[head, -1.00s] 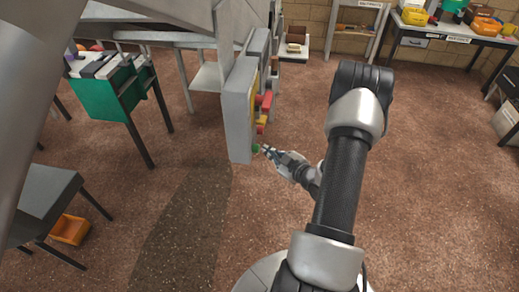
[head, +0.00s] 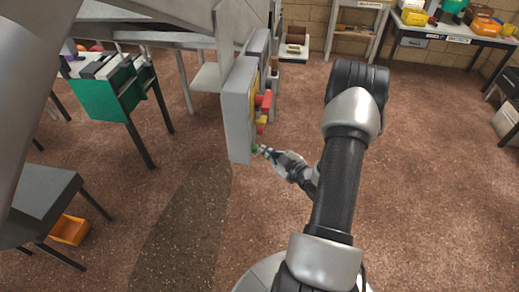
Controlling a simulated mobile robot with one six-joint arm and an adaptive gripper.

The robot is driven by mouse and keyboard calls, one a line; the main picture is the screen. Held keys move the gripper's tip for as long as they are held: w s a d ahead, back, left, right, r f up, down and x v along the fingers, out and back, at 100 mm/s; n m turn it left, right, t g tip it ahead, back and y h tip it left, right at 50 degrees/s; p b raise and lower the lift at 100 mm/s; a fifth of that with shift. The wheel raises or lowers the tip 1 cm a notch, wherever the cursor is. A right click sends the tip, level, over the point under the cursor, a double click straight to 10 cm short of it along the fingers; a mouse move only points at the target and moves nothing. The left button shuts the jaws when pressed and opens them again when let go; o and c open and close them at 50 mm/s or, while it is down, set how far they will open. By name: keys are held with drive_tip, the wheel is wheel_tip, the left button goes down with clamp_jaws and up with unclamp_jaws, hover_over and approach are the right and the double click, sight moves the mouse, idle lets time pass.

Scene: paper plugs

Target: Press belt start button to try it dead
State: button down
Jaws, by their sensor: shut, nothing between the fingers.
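The grey control box (head: 238,110) stands in the middle, seen nearly edge-on, with its face turned to the right. The green button (head: 255,149) sticks out low on that face, partly hidden by my gripper tip. Red and yellow parts (head: 264,103) stick out higher on the same side. My gripper (head: 263,150) is shut and empty, pointing left, its tip at the green button. It looks to be touching the button, but contact is too small to be sure of. No label on the button is readable.
A grey table (head: 42,200) with an orange bin (head: 70,230) below is at the lower left. A workbench (head: 452,32) stands back right. The floor to the right is open.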

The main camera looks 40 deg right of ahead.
idle(0.5)
drive_tip(key=shift+s+d, duration=0.5)
drive_tip(key=shift+s, duration=0.15)
drive_tip(key=shift+s+d+b, duration=0.2)
drive_tip(key=shift+s+d, duration=0.6)
drive_tip(key=shift+s, duration=0.2)
drive_tip(key=shift+s+d+b, duration=0.15)
drive_tip(key=shift+s+d, duration=0.65)
drive_tip(key=shift+s, duration=0.15)
